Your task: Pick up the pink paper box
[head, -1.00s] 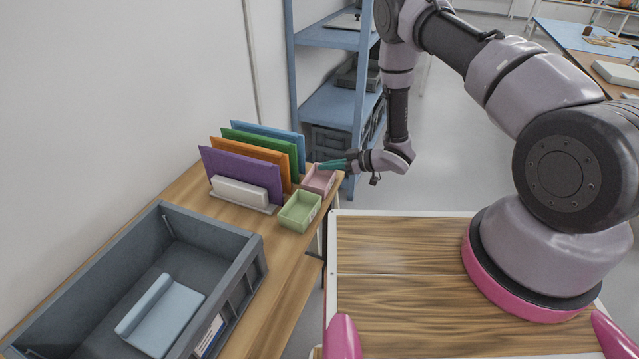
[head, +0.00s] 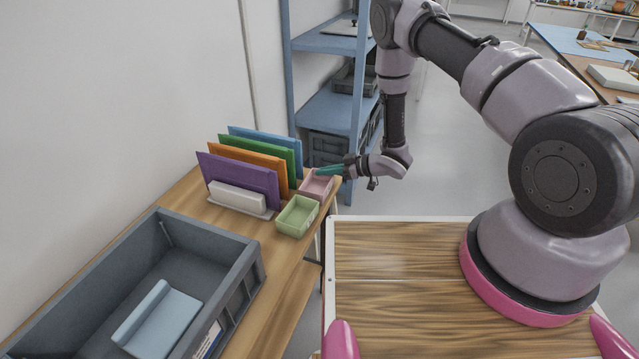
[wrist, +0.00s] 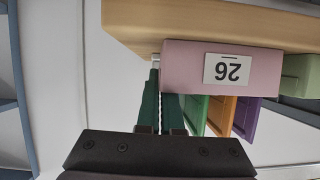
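The pink paper box (head: 316,186) is a small open tray at the right end of the side table, next to a green one. In the wrist view the pink box (wrist: 190,68) shows its face with the label 26, upside down. My gripper (head: 322,171) reaches in from the right, its green fingers at the box's top edge. In the wrist view my gripper (wrist: 160,98) has its fingers close together with a thin gap. One finger passes outside the box's left side; the other disappears behind its labelled face. Whether they press on the wall is hidden.
The green box (head: 297,216) stands close beside it. Purple, orange, green and blue panels (head: 240,180) stand upright in a rack behind. A grey crate (head: 245,262) holds a pale blue piece. A blue shelf unit (head: 356,140) stands beyond the table end.

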